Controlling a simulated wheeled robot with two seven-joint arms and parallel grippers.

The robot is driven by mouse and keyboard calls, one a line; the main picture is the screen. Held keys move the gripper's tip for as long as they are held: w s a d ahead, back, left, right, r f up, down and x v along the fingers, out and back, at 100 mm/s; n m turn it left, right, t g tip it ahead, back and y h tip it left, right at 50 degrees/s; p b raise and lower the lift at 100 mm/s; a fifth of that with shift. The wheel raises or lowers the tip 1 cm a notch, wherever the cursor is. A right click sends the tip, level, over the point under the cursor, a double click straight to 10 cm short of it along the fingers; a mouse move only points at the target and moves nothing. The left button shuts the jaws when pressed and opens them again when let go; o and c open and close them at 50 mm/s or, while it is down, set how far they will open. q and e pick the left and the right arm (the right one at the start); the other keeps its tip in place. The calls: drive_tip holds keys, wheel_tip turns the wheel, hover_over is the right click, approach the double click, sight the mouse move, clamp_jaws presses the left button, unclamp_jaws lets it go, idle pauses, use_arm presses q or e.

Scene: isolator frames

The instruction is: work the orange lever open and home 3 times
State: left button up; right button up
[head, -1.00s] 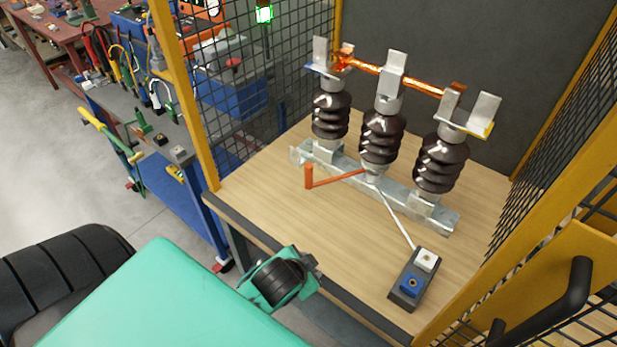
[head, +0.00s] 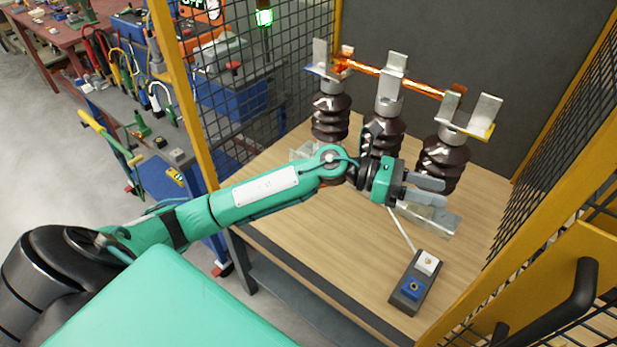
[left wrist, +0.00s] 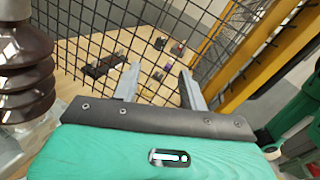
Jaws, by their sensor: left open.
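The switch stands on the wooden bench, with dark ribbed insulators (head: 443,160) on a grey metal base rail (head: 440,222). A copper bar (head: 420,88) spans the metal clips at the top. The orange lever is hidden behind my left arm in the head view. My left gripper (head: 438,191) is in front of the insulators, over the right part of the rail, fingers apart and pointing right. In the left wrist view the gripper (left wrist: 160,80) has nothing between its fingers, and an insulator (left wrist: 25,75) stands to the left. My right gripper is not in view.
A small box with a blue and a white block (head: 411,290) sits near the bench's front right. Yellow-framed mesh guards stand left (head: 245,90) and right (head: 560,170). A dark panel (head: 440,40) closes the back. Bare bench top (head: 300,235) lies in front.

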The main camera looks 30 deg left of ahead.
use_arm(q)
drive_tip(key=w+a+f+m+g+y, duration=0.25)
drive_tip(key=a+m+y, duration=0.2)
drive_tip(key=a, duration=0.25)
drive_tip(key=w+a+f+m+g+y, duration=0.1)
drive_tip(key=a+f+m+y, duration=0.3)
drive_tip(key=a+y, duration=0.2)
drive_tip(key=a+r+y, duration=0.1)
drive_tip(key=a+y, duration=0.1)
drive_tip(key=a, duration=0.3)
drive_tip(key=a+r+y, duration=0.1)
drive_tip(key=a+y, duration=0.1)
drive_tip(key=a, duration=0.4)
drive_tip(key=a+r+g+y, duration=0.1)
drive_tip(key=a+y, duration=0.1)
drive_tip(key=a, duration=0.3)
drive_tip(key=shift+w+a+m+y, duration=0.25)
drive_tip(key=shift+w+y, duration=0.1)
drive_tip(key=shift+a+f, duration=0.15)
drive_tip(key=shift+a, duration=0.1)
wheel_tip(320, 180, down, 14)
drive_tip(key=shift+r+p, duration=0.25)
drive_tip(key=shift+p, duration=0.6)
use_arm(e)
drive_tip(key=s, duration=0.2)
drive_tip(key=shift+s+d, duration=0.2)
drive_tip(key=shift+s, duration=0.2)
use_arm(q)
drive_tip(key=shift+c, duration=0.4)
